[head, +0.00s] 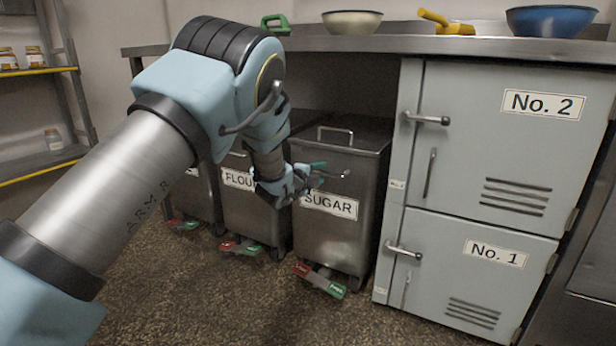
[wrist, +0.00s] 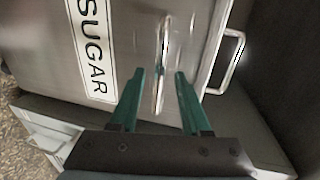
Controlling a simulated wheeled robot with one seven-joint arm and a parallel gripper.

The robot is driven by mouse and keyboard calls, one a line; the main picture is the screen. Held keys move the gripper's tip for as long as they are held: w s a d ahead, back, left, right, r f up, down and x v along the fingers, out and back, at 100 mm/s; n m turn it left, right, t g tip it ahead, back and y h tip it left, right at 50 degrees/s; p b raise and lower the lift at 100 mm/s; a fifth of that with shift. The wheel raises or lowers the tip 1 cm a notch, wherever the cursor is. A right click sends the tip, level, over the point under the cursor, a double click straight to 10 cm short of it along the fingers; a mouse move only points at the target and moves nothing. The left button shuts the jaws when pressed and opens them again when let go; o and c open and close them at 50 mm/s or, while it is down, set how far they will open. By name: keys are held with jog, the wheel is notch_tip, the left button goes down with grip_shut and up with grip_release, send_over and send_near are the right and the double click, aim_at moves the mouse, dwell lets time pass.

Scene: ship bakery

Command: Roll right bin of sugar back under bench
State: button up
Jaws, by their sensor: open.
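The steel sugar bin (head: 338,242) with a SUGAR label stands at the right of the row of bins, its front further out than the flour bin beside it. Its lid has a bar handle (head: 335,134), and a red and green pedal (head: 320,279) sits at its foot. My gripper (head: 322,172) is at the upper front of this bin. In the wrist view my gripper (wrist: 160,78) is open, with the bin's front handle (wrist: 161,60) showing between its two green fingers. I cannot tell whether a finger touches it. The SUGAR label (wrist: 92,50) lies left of the fingers.
The flour bin (head: 255,212) stands close on the left, another bin beyond it. The locker (head: 480,190) with No. 1 and No. 2 doors stands close on the right. The bench top (head: 340,44) overhangs the bins. Open floor (head: 210,310) lies in front.

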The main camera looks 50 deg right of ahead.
jog(key=p+v, duration=0.1)
jog(key=v, duration=0.7)
jog(key=shift+p, duration=0.3)
dwell(0.3)
jog(key=w+a+n+t+y, duration=0.2)
jog(key=w+a+n+y, duration=0.2)
jog(key=w+a+n, duration=0.65)
jog(key=w+a+n+t+y, duration=0.3)
jog(key=w+a, duration=0.4)
jog(key=a, duration=0.8)
jog(key=s+a+n+g+y, duration=0.25)
jog(key=a+n, duration=0.25)
jog(key=a, duration=0.8)
jog(key=s+a+n+g+y, duration=0.15)
jog(key=a+n+y, duration=0.35)
jog(key=a, duration=0.7)
jog(key=s+a+r+n+g, duration=0.1)
jog(key=s+a+n+g, duration=0.2)
jog(key=s+a+n, duration=0.8)
notch_tip(320, 180, up, 38)
jog(key=s+a+m+p, duration=0.1)
jog(key=s+m+p, duration=0.1)
jog(key=p, duration=3.6)
jog(key=shift+a+m, duration=0.15)
jog(key=shift+m, duration=0.2)
